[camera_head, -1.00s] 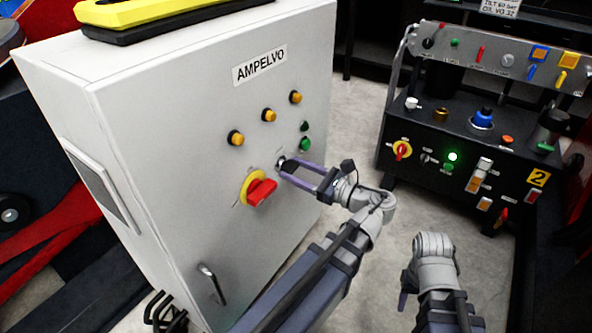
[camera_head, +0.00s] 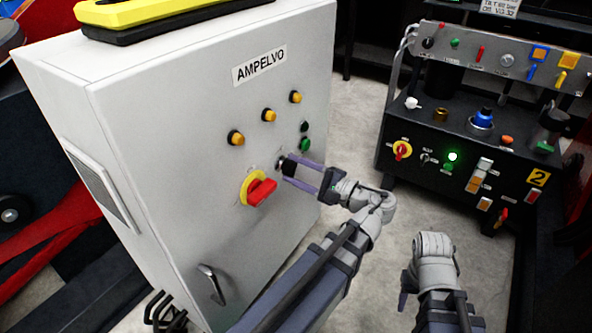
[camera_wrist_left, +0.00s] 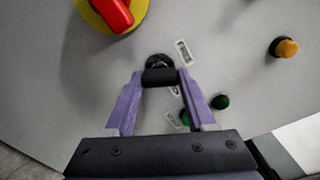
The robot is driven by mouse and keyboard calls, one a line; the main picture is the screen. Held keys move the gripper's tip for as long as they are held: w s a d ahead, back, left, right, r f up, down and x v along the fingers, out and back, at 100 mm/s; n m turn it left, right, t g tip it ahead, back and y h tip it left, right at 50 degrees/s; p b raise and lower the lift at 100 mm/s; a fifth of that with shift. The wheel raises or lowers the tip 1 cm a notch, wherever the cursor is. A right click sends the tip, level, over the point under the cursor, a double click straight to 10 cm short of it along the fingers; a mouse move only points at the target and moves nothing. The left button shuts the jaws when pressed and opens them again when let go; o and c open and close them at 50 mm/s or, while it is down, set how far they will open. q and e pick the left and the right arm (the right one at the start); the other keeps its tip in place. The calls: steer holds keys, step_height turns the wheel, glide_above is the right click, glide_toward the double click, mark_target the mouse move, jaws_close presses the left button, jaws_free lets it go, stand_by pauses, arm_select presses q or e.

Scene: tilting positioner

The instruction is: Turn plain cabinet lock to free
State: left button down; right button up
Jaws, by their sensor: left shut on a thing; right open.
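The plain cabinet lock (camera_head: 281,163) is a small dark round switch on the front of the grey cabinet (camera_head: 150,130), just right of the red and yellow rotary switch. It also shows in the left wrist view (camera_wrist_left: 158,62), with small white label plates beside it. My left gripper (camera_head: 289,168) is shut on the lock's black knob (camera_wrist_left: 160,77), with a purple finger on each side.
The red rotary switch (camera_head: 260,191) sits close beside my left gripper. Green buttons (camera_head: 305,145) and orange buttons (camera_head: 269,115) are above. A metal handle (camera_head: 211,284) juts out lower down. A black control console (camera_head: 470,150) stands at the right, with bare floor between.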

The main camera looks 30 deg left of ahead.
arm_select(q)
steer(key=n, duration=0.5)
steer(key=shift+n, duration=0.3)
stand_by(0.4)
steer(key=shift+c, duration=1.2)
jaws_free()
